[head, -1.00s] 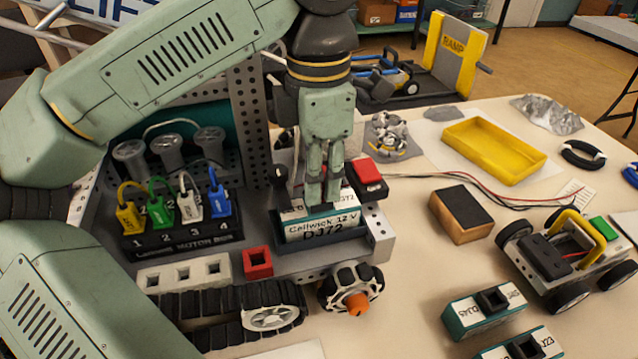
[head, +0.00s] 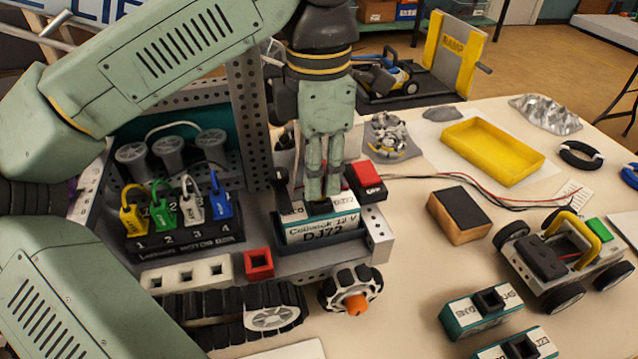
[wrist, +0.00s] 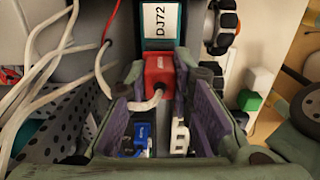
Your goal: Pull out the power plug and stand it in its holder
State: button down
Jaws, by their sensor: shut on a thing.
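The power plug (wrist: 158,70) is a red block with a pale cable, seen in the wrist view by the battery's DJ72 label. My gripper (wrist: 160,82) is shut on it, one finger on each side. In the head view my gripper (head: 322,196) points straight down just over the top of the teal and white battery (head: 322,232), which sits in the tracked robot. The fingers hide the plug there, and I cannot tell how far it sits in its socket. A red open-topped square holder (head: 259,263) stands on the robot's front edge, left of the battery.
A red switch block (head: 367,178) is close right of my fingers. A motor hub (head: 180,238) with coloured plugs and a perforated upright (head: 248,120) stand to the left. A white row of square sockets (head: 187,273) is beside the red holder. Spare batteries (head: 480,312) lie at the right front.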

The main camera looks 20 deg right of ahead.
jog(key=shift+r+p, duration=1.15)
jog(key=shift+r, duration=0.45)
jog(key=shift+r+p, duration=0.75)
jog(key=shift+r, duration=0.15)
jog(key=shift+f, duration=0.1)
